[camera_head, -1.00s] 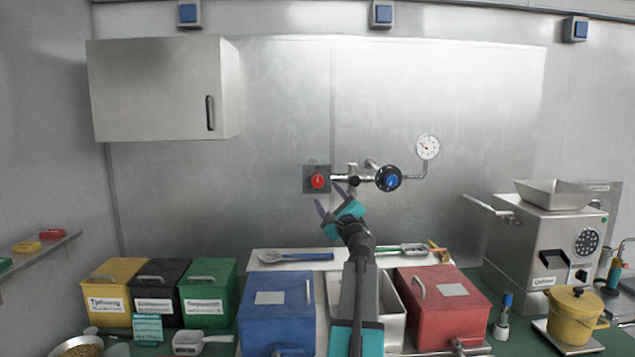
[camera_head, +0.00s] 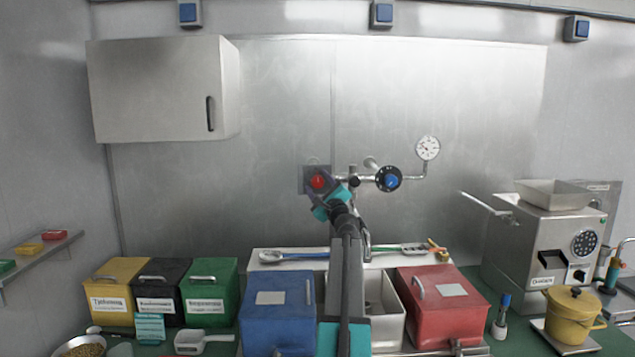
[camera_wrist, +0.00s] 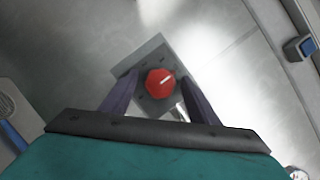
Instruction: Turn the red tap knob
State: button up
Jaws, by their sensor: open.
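The red tap knob (camera_head: 318,181) sits on a grey square plate (camera_head: 309,174) on the metal back wall. In the wrist view the knob (camera_wrist: 160,83) is a red faceted disc with a light mark, centred between the fingers. My gripper (camera_head: 321,190) is in front of the plate, just below and over part of the knob in the head view. Its two dark purple fingers (camera_wrist: 159,100) are apart, one on each side of the knob. I cannot tell whether they touch it. The jaws hold nothing.
A pipe with a blue and black valve knob (camera_head: 389,179) and a pressure gauge (camera_head: 428,148) is right of the plate. A blue bin (camera_head: 277,325) and a red bin (camera_head: 443,320) stand below, beside my arm.

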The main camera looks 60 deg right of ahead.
jog(key=shift+w+d+r, duration=0.2)
jog(key=shift+w+d, duration=0.15)
jog(key=shift+w, duration=0.15)
jog(key=shift+c, duration=0.3)
jog(key=c, duration=1)
